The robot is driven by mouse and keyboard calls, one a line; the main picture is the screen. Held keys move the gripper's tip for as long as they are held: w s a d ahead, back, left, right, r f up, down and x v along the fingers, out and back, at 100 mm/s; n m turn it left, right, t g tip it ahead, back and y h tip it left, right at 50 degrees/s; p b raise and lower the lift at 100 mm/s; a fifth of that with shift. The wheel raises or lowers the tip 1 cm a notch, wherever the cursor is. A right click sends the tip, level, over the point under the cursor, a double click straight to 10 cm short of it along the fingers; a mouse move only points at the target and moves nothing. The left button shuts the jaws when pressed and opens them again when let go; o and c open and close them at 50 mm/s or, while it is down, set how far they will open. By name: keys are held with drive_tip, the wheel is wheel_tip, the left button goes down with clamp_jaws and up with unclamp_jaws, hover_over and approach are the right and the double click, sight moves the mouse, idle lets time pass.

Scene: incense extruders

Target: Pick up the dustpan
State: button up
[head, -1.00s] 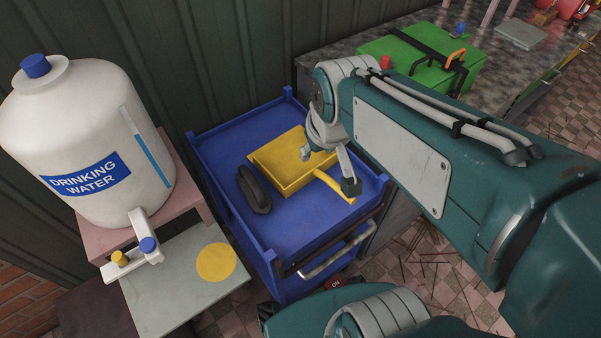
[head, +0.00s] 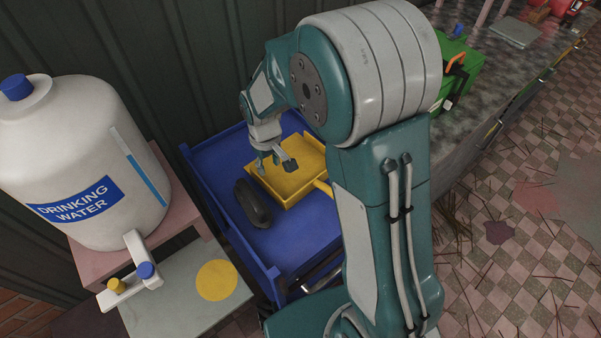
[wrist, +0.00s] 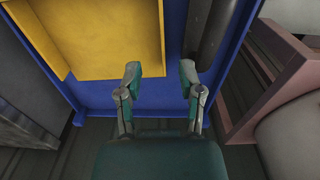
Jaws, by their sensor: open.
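The yellow dustpan (head: 297,180) lies on the top tray of a blue cart (head: 222,150), its handle (head: 322,187) pointing right and partly hidden by my arm. My gripper (head: 276,163) is open and empty, over the far left part of the dustpan's pan in the head view. In the wrist view the dustpan (wrist: 105,35) fills the upper left, and my open gripper (wrist: 160,75) has its fingers apart over the blue tray beside the pan's edge. I cannot tell how high the fingers are above the tray.
A black oblong object (head: 254,203) lies on the tray left of the dustpan; it also shows in the wrist view (wrist: 207,30). A white drinking water tank (head: 75,165) stands on a pink stand at left. A green box (head: 460,72) sits on the counter behind.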

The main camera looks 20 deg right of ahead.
sight(271, 188)
wheel_tip(271, 188, down, 6)
drive_tip(key=shift+w+f, duration=0.1)
drive_tip(key=shift+f, duration=0.1)
drive_tip(key=shift+a+f, duration=0.15)
drive_tip(key=shift+f, duration=2.65)
clamp_jaws()
